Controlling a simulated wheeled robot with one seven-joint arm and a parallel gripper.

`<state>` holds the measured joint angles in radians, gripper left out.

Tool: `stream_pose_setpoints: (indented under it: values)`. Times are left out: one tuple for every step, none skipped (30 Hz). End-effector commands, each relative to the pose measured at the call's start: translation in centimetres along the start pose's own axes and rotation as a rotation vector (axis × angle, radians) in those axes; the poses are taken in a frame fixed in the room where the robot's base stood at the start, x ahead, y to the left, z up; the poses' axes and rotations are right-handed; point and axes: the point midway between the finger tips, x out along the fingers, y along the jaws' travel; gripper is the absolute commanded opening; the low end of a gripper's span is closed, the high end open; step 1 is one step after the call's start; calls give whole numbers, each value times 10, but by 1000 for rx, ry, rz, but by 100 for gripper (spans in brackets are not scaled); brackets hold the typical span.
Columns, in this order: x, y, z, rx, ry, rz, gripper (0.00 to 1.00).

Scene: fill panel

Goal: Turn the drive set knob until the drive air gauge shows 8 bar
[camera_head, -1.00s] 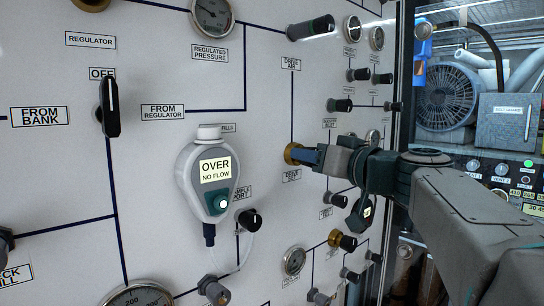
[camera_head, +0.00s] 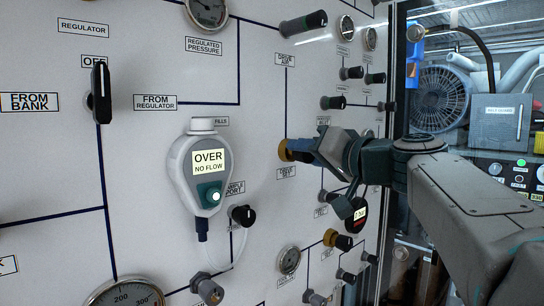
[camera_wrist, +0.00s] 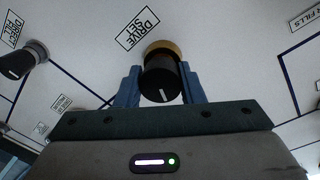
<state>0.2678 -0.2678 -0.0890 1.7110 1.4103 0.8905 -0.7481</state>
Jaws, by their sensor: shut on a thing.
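The drive set knob (camera_wrist: 160,82) is black with a white mark and a brass-coloured collar. It sits beside the DRIVE SET label in the wrist view. My gripper (camera_wrist: 160,90) is shut on it, one blue finger on each side. In the head view my gripper (camera_head: 305,150) is at the knob's brass collar (camera_head: 284,150), and its fingers hide most of the knob. A DRIVE AIR label (camera_head: 286,58) is on the panel above the knob. I cannot tell which gauge is the drive air gauge, and I can read no drive air value.
A handheld meter (camera_head: 202,172) reading OVER, NO FLOW is left of my gripper. A black sample port knob (camera_head: 242,215) is below it. A dark round face (camera_head: 360,214) with tiny text is under my arm. A regulated pressure gauge (camera_head: 207,12) is at the top.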

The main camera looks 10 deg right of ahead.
Motion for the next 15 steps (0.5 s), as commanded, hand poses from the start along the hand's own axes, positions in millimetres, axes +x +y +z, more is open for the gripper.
stream_pose_setpoints:
  values:
    - [0,0,0,1,0,1,12]
    - [0,0,0,1,0,1,12]
    - [0,0,0,1,0,1,12]
    - [0,0,0,1,0,1,12]
    - [0,0,0,0,0,1,12]
    - [0,0,0,0,0,1,12]
    - [0,0,0,0,0,1,12]
    - [0,0,0,0,0,1,12]
    - [0,0,0,0,0,1,46]
    - [0,0,0,0,0,1,54]
    - [0,0,0,0,0,1,57]
    - [0,0,0,-1,0,1,57]
    - [0,0,0,-1,0,1,57]
    - [0,0,0,-1,0,1,57]
    - [0,0,0,-1,0,1,57]
